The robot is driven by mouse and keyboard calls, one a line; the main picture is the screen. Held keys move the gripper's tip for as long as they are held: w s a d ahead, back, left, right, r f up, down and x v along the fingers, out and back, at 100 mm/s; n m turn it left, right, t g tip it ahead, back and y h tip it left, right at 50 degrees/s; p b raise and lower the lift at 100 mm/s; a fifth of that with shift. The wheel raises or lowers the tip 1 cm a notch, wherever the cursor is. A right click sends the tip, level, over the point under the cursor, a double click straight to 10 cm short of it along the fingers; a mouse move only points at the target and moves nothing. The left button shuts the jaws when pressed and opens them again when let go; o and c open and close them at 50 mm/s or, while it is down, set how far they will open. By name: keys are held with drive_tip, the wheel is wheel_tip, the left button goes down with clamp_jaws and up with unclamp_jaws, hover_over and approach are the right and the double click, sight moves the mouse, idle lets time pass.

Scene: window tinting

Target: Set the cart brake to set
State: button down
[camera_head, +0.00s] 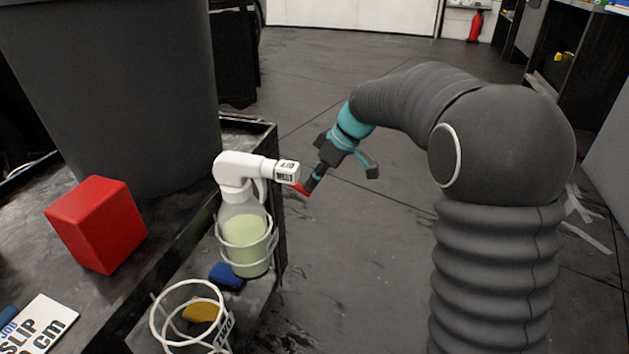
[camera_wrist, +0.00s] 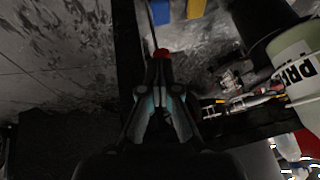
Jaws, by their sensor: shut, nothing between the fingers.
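A small red piece (camera_head: 301,190), which looks like the brake handle, shows beside the dark cart (camera_head: 262,128), just right of the spray bottle's nozzle. It shows as a red knob (camera_wrist: 162,53) in the wrist view, with a thin dark rod running up from it. My gripper (camera_head: 311,183) reaches down to it from the upper right. In the wrist view my gripper (camera_wrist: 160,62) is shut, its fingertips right at the knob, with nothing held between them. I cannot tell whether they touch it. The brake's set or released marking is not readable.
A spray bottle (camera_head: 245,235) hangs in a wire ring on the cart, beside an empty ring (camera_head: 157,318). A red block (camera_head: 96,224) and a large dark bin (camera_head: 115,90) stand on top. Blue (camera_head: 228,275) and yellow (camera_head: 201,310) pieces lie below.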

drive_tip(key=shift+f, duration=0.15)
drive_tip(key=d+r+p, duration=0.2)
drive_tip(key=d+r, duration=0.5)
drive_tip(key=d, duration=0.4)
drive_tip(key=shift+s+d+p, duration=0.15)
drive_tip(key=shift+s+p, duration=0.2)
drive_tip(key=shift+p, duration=0.05)
drive_tip(key=s+d+f+m+t+h+p, duration=0.1)
drive_tip(key=s+d+f+m+h, duration=0.3)
drive_tip(key=s+m, duration=0.6)
drive_tip(key=s+d+r+m+t+p, duration=0.1)
drive_tip(key=s+r, duration=0.2)
drive_tip(key=s, duration=0.3)
drive_tip(key=s+d+r+m+t+h+p, duration=0.1)
drive_tip(key=s+r+t+p, duration=0.1)
drive_tip(key=s, duration=0.5)
drive_tip(key=s+d+r+m+t+h+p, duration=0.1)
drive_tip(key=s+d+r+m+p, duration=0.1)
drive_tip(key=s+r, duration=0.3)
drive_tip(key=shift+s+t, duration=0.4)
drive_tip(key=shift+s, duration=0.3)
